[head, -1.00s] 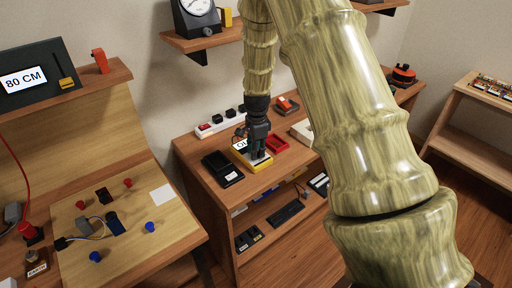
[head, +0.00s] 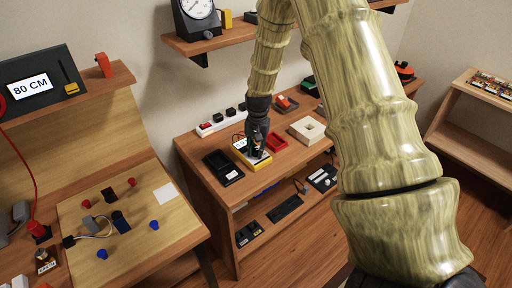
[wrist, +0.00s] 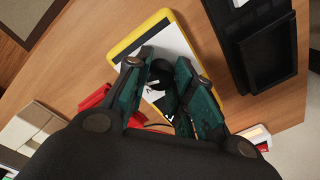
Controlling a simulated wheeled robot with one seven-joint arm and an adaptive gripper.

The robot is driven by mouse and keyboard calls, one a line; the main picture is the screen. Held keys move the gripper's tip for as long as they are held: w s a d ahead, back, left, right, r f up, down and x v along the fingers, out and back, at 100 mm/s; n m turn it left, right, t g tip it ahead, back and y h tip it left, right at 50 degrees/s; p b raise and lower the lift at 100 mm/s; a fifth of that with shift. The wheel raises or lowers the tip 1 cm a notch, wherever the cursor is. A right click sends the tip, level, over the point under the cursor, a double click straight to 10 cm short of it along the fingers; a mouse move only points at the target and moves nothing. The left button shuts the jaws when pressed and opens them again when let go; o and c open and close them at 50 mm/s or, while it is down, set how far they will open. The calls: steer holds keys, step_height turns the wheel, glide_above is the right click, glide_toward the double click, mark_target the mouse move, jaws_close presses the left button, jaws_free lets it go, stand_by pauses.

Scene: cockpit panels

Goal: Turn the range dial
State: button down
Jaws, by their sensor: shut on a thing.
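A yellow-rimmed meter (head: 250,160) lies on the wooden bench, with a pale face and a small display at its back left. It also shows in the wrist view (wrist: 128,44), where its black round range dial (wrist: 162,72) sits between my fingers. My gripper (wrist: 158,66) reaches down over the meter and is shut on the dial, one finger on each side. In the head view my gripper (head: 257,148) hides the dial. The dial's pointer mark cannot be read.
A white power strip (head: 220,124) runs behind. A square cream block (head: 307,130) stands farther right.

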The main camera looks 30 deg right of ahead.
mark_target(257, 149)
steer(key=n, duration=0.3)
steer(key=shift+n+p, duration=0.3)
steer(key=shift+p, duration=0.1)
steer(key=shift+n+p, duration=0.3)
steer(key=shift+n, duration=1.5)
steer(key=c, duration=1.2)
jaws_free()
steer(key=r, duration=1.2)
steer(key=shift+d, duration=0.3)
